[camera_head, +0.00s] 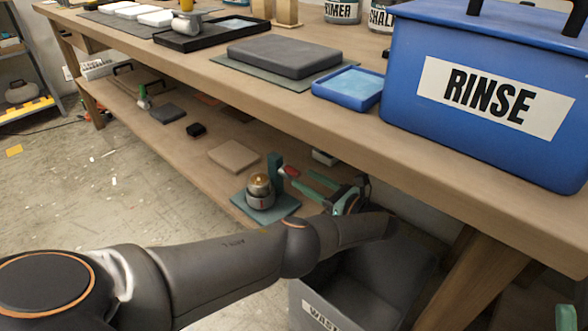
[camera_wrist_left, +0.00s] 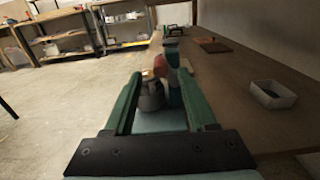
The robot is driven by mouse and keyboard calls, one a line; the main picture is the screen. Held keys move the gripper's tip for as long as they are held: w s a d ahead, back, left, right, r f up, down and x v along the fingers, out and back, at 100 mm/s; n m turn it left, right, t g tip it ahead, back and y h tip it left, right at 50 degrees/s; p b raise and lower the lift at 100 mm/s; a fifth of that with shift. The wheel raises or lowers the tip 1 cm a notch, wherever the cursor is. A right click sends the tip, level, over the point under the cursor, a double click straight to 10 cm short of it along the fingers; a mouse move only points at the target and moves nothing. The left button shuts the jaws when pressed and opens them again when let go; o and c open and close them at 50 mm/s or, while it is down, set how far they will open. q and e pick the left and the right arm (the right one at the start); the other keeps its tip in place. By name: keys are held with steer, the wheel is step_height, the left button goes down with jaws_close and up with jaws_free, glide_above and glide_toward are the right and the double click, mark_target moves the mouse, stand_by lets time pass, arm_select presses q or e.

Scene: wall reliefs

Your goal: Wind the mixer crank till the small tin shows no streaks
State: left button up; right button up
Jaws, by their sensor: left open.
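The small tin (camera_head: 260,192), a round metal pot with a brassy top, stands on a teal base (camera_head: 283,207) on the lower shelf. A teal post (camera_head: 275,165) rises beside it, with the red crank knob (camera_head: 291,171) near its top. My left gripper (camera_head: 302,184) is open, its green fingers pointing at the mixer from the right. In the left wrist view the tin (camera_wrist_left: 150,97) and red knob (camera_wrist_left: 160,66) appear between the open fingers (camera_wrist_left: 160,100), apparently beyond them. Streaks cannot be made out. Two separated green tips of my right gripper (camera_head: 542,318) show at bottom right.
The workbench top (camera_head: 330,105) overhangs the lower shelf. A grey waste bin (camera_head: 365,285) stands below my left forearm. A pale square (camera_head: 234,155) lies left of the mixer. A small grey tray (camera_wrist_left: 273,95) sits right of the fingers.

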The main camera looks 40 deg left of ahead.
mark_target(294, 173)
arm_select(q)
steer(key=shift+w+a, duration=0.15)
steer(key=shift+a, duration=1.2)
steer(key=shift+w+a, duration=0.1)
steer(key=shift+a, duration=1.25)
jaws_close()
steer(key=shift+f, duration=0.1)
